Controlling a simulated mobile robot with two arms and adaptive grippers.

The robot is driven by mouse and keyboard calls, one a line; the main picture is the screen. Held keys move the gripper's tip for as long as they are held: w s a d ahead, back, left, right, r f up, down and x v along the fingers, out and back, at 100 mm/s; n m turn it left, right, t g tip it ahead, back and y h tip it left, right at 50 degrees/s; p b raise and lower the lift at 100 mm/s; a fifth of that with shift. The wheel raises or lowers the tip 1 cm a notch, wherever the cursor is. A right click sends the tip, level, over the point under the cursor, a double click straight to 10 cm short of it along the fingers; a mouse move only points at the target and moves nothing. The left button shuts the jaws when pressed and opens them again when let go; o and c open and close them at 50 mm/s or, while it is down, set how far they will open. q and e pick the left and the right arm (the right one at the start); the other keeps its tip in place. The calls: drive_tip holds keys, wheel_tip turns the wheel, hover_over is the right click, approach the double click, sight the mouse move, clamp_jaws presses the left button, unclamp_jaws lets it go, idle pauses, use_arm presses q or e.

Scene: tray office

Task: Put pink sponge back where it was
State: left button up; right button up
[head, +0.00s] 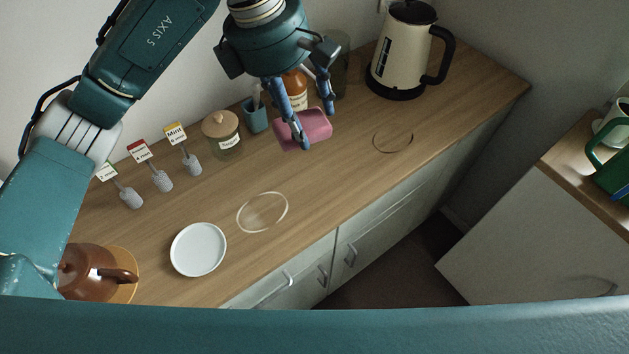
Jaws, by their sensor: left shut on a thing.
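The pink sponge (311,131) is in the upper middle of the head view. My left gripper (317,122) is shut on it, with blue fingers pointing down over it. The sponge appears held above the wooden counter (330,185), in front of an amber bottle (296,88); the exact height cannot be told. Two ring marks show on the counter: a pale ring (262,212) near the white plate and a dark ring (393,140) in front of the kettle. My right gripper does not show.
A cream kettle (402,55) stands at the back right. A lidded jar (222,136), a blue-green cup (255,116) and label holders (162,181) line the wall. A white plate (198,249) and brown teapot (92,271) are at the front left. The counter's middle is clear.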

use_arm(q)
drive_tip(key=shift+w+d+r+n, duration=0.25)
drive_tip(key=shift+d+r+n, duration=0.1)
drive_tip(key=shift+d+n, duration=0.15)
drive_tip(key=shift+w+d+r+n, duration=0.2)
drive_tip(key=shift+d+r+n, duration=0.15)
drive_tip(key=shift+n, duration=0.15)
wheel_tip(320, 180, down, 2)
drive_tip(key=shift+s+f+p, duration=0.1)
drive_tip(key=shift+p, duration=0.25)
wheel_tip(320, 180, down, 13)
drive_tip(key=p, duration=0.2)
drive_tip(key=shift+p, duration=0.35)
wheel_tip(320, 180, down, 4)
drive_tip(key=shift+f+p, duration=0.2)
drive_tip(key=shift+p, duration=0.3)
drive_tip(key=shift+f, duration=0.25)
drive_tip(key=o, duration=1.1)
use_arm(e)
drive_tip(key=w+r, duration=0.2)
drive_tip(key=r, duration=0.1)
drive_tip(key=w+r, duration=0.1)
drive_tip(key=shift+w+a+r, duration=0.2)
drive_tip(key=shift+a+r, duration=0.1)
use_arm(q)
drive_tip(key=shift+r, duration=0.15)
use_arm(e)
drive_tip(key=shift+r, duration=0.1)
